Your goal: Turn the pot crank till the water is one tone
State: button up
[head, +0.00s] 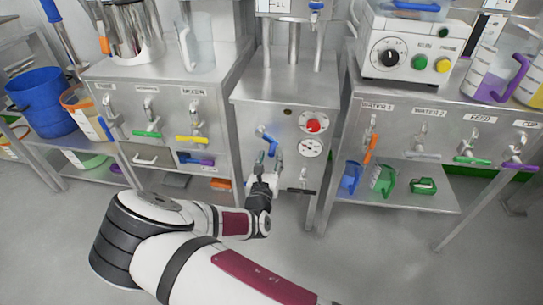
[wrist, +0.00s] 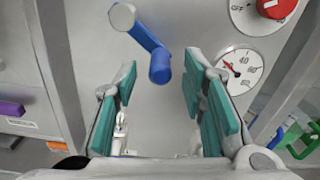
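A blue crank (head: 267,142) is on the front panel of the middle steel cabinet. In the wrist view the crank (wrist: 143,42) has a grey-blue round end at upper left and a blue knob at lower right. My gripper (head: 262,183) is in front of this panel, just below the crank. In the wrist view my gripper (wrist: 161,82) is open, its teal pads apart, with the crank's blue knob just beyond and between the fingertips. I cannot tell whether any pad touches it. I cannot make out any water in a pot.
A red knob (head: 313,125) and a round gauge (head: 310,148) are right of the crank. A black-handled valve (head: 302,190) is below the gauge. Labelled taps line the right bench (head: 425,112) and left cabinet (head: 150,92). A steel pot (head: 137,35) stands at upper left.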

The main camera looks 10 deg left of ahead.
jog(key=shift+w, duration=1.3)
jog(key=shift+c, duration=0.5)
grip_shut()
